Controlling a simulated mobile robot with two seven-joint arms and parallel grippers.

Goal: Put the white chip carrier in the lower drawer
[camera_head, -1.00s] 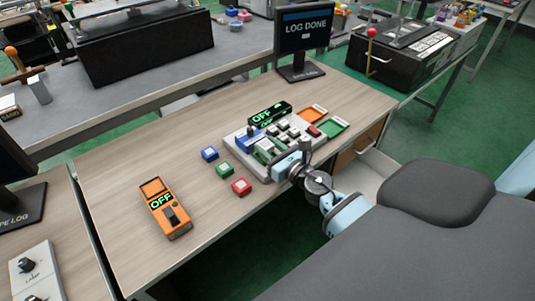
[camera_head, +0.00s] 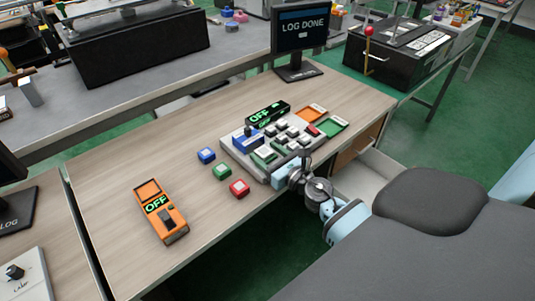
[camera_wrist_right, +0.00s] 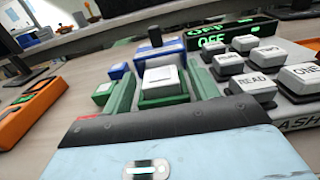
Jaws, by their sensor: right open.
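The grey key station (camera_head: 239,156) lies near the front edge of the desk. A block with a white top (camera_wrist_right: 160,78), which looks like the white chip carrier, sits between green rails on it; it also shows small in the head view (camera_head: 264,151). My right gripper (camera_head: 284,174) is open at the station's front edge, close in front of that block. Its light blue body fills the bottom of the wrist view; its fingertips are not clear. An open drawer (camera_head: 366,178) with a pale inside shows below the desk, right of my wrist. My left gripper is out of view.
Blue (camera_head: 206,155), green (camera_head: 222,171) and red (camera_head: 239,188) blocks stand left of the station. An orange handheld device (camera_head: 161,212) lies further left. Orange (camera_head: 310,114) and green (camera_head: 332,126) trays sit behind right. A monitor (camera_head: 302,35) stands at the back.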

